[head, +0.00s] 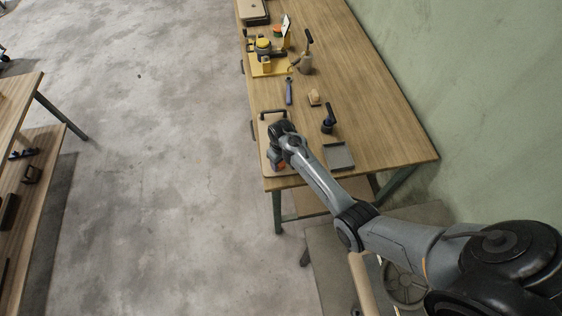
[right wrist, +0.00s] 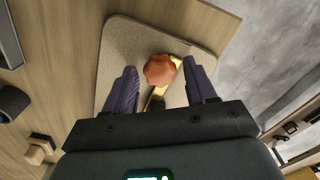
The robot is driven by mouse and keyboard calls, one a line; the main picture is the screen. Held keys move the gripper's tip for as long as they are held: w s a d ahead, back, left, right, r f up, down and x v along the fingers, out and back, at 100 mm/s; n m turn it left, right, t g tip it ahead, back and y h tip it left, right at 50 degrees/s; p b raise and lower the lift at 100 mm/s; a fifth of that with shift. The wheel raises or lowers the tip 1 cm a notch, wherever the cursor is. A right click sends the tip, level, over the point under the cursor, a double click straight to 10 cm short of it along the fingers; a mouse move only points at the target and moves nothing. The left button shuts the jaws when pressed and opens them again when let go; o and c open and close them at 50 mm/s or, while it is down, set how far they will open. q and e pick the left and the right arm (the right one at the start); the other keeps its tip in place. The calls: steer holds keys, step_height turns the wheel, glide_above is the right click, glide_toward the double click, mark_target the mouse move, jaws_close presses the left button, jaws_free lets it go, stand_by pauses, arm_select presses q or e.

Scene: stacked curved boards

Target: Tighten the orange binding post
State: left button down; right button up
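The orange binding post (right wrist: 159,70) is a lobed orange knob on a pale speckled board (right wrist: 125,45), with a brass-coloured strip (right wrist: 180,60) beside and below it. In the head view the board (head: 265,128) lies at the near left corner of the wooden table, mostly covered by my right arm. My right gripper (right wrist: 160,67) is open, with one dark finger on each side of the knob. A gap shows between the knob and each finger. How deep the fingertips reach beside the knob is hard to tell. My left gripper is in neither view.
On the table (head: 400,138) are a grey tray (head: 339,156), a dark blue-handled tool (head: 328,122), a small wooden block (head: 314,97), a blue tool (head: 289,91) and an oil can (head: 306,63). A yellow-based device (head: 268,66) stands farther back. The table's right side is mostly clear.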

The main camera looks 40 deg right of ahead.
steer(key=c, duration=0.9)
steer(key=shift+o, duration=0.2)
